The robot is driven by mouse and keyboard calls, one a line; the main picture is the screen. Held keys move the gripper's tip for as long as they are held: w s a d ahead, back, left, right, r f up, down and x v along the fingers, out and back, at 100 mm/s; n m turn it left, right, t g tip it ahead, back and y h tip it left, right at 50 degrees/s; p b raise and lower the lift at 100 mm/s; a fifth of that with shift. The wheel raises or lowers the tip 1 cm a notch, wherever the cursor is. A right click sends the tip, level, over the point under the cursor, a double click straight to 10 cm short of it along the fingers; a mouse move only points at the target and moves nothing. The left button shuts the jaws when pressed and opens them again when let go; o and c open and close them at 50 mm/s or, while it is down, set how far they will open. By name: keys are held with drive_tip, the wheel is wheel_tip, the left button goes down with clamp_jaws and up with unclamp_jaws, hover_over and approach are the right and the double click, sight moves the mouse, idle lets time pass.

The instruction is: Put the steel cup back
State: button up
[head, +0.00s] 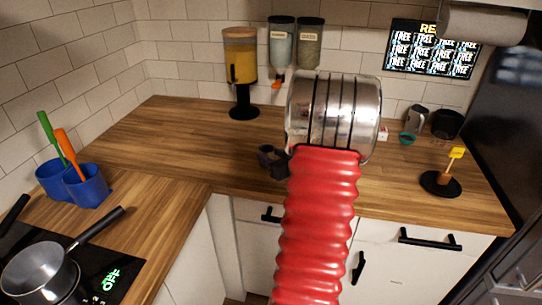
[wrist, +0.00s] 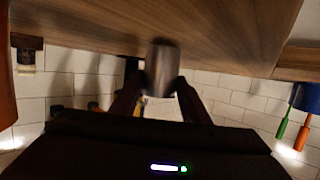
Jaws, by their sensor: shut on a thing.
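The steel cup (wrist: 163,66) is a small grey metal cylinder in the middle of the wrist view. My gripper (wrist: 160,86) has its two dark fingers on either side of the cup and is shut on it. In the head view my red ribbed arm and its banded metal section cover the middle of the counter. The cup cannot be made out there. A small dark form shows at the left of the metal section; I cannot tell whether it is part of my gripper.
The wooden counter (head: 190,135) has free room at left. A yellow-filled dispenser (head: 241,70) stands at the back. Blue utensil cups (head: 88,187) and a pan (head: 38,272) are at left. A black round stand (head: 440,184) is at right. The wrist view is upside down.

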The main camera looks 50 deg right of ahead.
drive_tip(key=shift+f, duration=0.15)
drive_tip(key=o, duration=1.2)
drive_tip(key=shift+r, duration=0.2)
drive_tip(key=v, duration=1.2)
